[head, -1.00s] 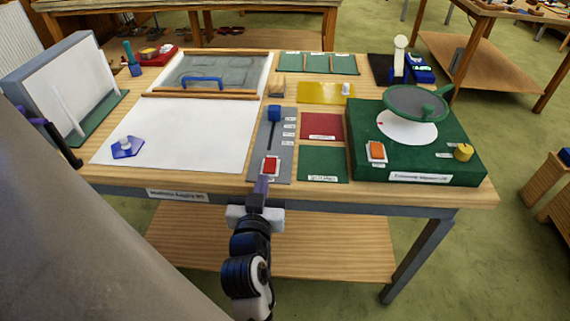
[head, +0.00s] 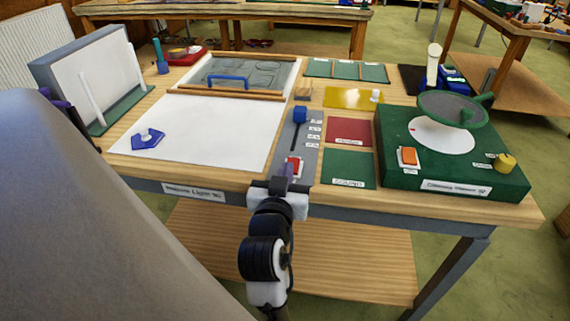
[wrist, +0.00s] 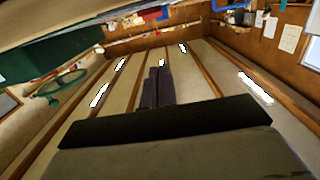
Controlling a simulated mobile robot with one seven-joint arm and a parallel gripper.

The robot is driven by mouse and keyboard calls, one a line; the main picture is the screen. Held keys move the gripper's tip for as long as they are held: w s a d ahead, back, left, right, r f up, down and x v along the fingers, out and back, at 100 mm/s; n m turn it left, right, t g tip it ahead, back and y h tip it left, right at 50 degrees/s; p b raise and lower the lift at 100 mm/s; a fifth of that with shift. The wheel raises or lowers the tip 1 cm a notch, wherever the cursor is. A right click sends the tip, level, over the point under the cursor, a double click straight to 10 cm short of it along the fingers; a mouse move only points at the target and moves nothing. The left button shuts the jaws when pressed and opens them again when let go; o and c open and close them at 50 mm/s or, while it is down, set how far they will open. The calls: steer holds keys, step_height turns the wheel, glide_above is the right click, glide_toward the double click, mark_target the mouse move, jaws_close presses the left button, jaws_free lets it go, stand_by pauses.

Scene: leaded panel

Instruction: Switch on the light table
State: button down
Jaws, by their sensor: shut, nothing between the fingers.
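The light table (head: 200,145) is a flat white panel on the left of the bench; I cannot tell from its look whether it is lit. A grey control strip (head: 308,160) runs along its right side. On it are a red rocker switch (head: 295,161) at the near end and a blue slider knob (head: 299,115) at the far end. My gripper (head: 287,172) is at the near edge of the strip, its fingertips in front of the switch and partly hiding it. I cannot tell whether they touch. In the wrist view the dark fingers (wrist: 157,88) are together and empty.
A green box (head: 455,180) with an orange switch (head: 408,157), a yellow knob (head: 505,162) and a round turntable stands on the right. Red and green plates (head: 348,168) lie beside the strip.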

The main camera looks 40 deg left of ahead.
steer(key=x, duration=0.6)
steer(key=shift+r+b, duration=0.2)
steer(key=shift+b, duration=0.15)
steer(key=f, duration=0.2)
steer(key=w+f, duration=0.1)
steer(key=shift+w+a+f, duration=0.1)
steer(key=shift+a+f, duration=0.05)
steer(key=shift+a, duration=0.25)
steer(key=shift+w+f, duration=0.1)
steer(key=shift+f, duration=0.45)
steer(key=shift+r+p, duration=0.1)
steer(key=shift+p, duration=0.35)
